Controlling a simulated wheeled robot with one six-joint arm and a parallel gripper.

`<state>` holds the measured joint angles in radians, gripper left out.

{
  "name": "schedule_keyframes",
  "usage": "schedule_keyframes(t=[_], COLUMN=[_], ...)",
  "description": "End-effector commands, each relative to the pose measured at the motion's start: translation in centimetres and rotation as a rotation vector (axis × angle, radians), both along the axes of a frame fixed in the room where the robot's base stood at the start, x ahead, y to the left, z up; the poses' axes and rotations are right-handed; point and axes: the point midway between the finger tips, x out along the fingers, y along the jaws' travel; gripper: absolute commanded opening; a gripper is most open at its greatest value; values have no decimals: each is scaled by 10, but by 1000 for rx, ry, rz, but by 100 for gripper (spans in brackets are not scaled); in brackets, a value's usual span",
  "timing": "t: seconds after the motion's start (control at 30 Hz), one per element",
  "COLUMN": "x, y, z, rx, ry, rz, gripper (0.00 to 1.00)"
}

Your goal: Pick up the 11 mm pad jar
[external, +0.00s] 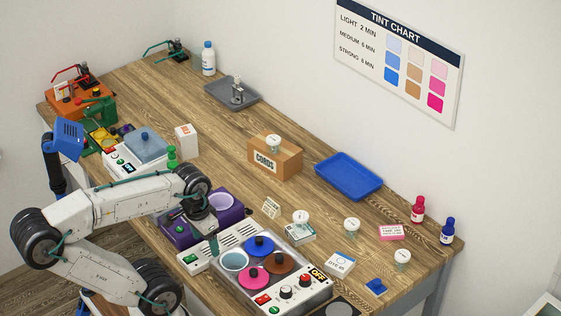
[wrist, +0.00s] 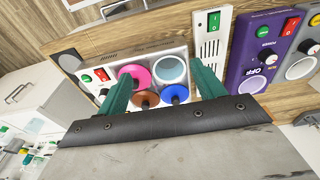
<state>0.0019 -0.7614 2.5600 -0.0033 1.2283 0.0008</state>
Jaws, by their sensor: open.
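Several small clear jars with white lids stand on the bench in the external view. One jar (external: 274,143) is on top of the cords box, and one jar (external: 301,218) is on a small pale box. Two more, a jar (external: 351,225) and a jar (external: 402,257), stand farther right. Their markings are too small to read, so I cannot tell which is the 11 mm pad jar. My gripper (external: 213,240) is open, pointing down near the left end of the tint bath, apart from the jars. The wrist view shows its two green fingers (wrist: 162,78) with no jar between them.
The tint bath (external: 217,279) with coloured lids and a purple machine (external: 178,237) lie near my gripper. Bare wood lies between the cords box and grey tray (external: 217,94).

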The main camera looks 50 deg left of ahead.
Motion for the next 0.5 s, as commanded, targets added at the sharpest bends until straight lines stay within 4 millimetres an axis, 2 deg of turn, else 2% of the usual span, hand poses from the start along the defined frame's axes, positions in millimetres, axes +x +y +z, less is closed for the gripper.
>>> schedule_keyframes(t=[0.17, 0.27, 0.5], x=[0, 1, 5], y=[0, 0, -3], z=[0, 7, 53], rx=[0, 0, -10], ry=[0, -2, -10], rz=[0, 0, -11], gripper=[68, 68, 68])
